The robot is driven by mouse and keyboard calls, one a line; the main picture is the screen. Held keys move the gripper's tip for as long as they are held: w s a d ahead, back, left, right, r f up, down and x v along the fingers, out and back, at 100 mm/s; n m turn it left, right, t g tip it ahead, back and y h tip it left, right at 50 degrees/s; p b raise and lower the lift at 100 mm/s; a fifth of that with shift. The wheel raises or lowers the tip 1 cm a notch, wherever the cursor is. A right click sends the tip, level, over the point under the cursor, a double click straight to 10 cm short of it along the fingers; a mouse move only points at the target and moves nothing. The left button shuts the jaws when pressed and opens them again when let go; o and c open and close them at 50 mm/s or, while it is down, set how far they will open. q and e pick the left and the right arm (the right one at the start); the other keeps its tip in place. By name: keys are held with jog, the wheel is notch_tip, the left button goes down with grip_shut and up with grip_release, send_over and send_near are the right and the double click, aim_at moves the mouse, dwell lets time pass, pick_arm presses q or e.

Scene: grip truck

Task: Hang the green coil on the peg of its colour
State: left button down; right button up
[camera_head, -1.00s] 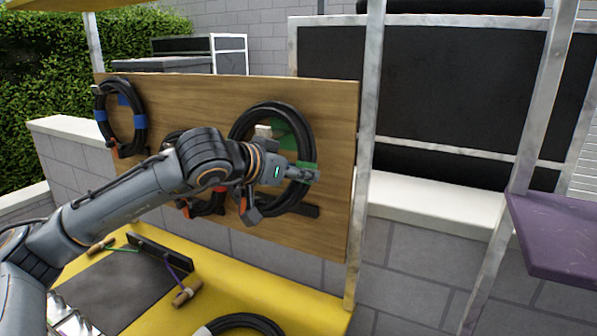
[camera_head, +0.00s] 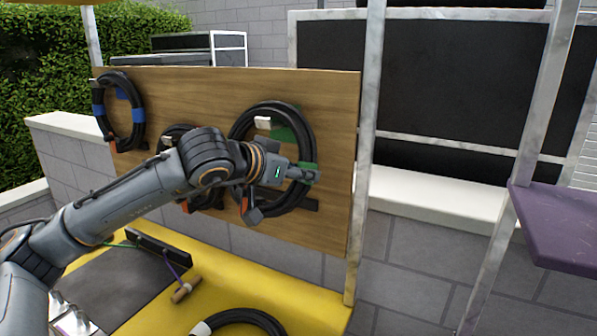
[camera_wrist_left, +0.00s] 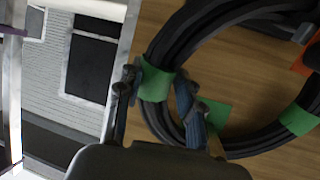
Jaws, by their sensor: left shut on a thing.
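The green coil (camera_head: 307,137) is a black cable loop with green tape bands, upright in front of the wooden board. My left gripper (camera_head: 309,172) is shut on its right side at a green band, which also shows between the fingers in the left wrist view (camera_wrist_left: 155,85). A pale peg (camera_head: 262,122) on the board, beside a green patch (camera_head: 288,124), shows inside the loop near its upper inner edge. I cannot tell whether the coil touches the peg. My right gripper is not in view.
A blue-banded coil (camera_head: 138,91) hangs at the board's left. Another coil (camera_head: 168,135) is partly hidden behind my arm. A black coil (camera_head: 245,316) lies on the yellow surface (camera_head: 290,297) below. A metal post (camera_head: 363,160) stands at the board's right edge.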

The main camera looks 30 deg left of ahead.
pick_arm(q)
jog(key=shift+r, duration=0.15)
jog(key=c, duration=0.8)
grip_release()
jog(key=shift+w+d, duration=0.1)
jog(key=shift+f, duration=0.4)
jog(key=shift+s+r, duration=0.25)
jog(key=shift+s, duration=0.05)
jog(key=v, duration=1.1)
jog(key=shift+s+r, duration=0.15)
jog(key=shift+r, duration=0.1)
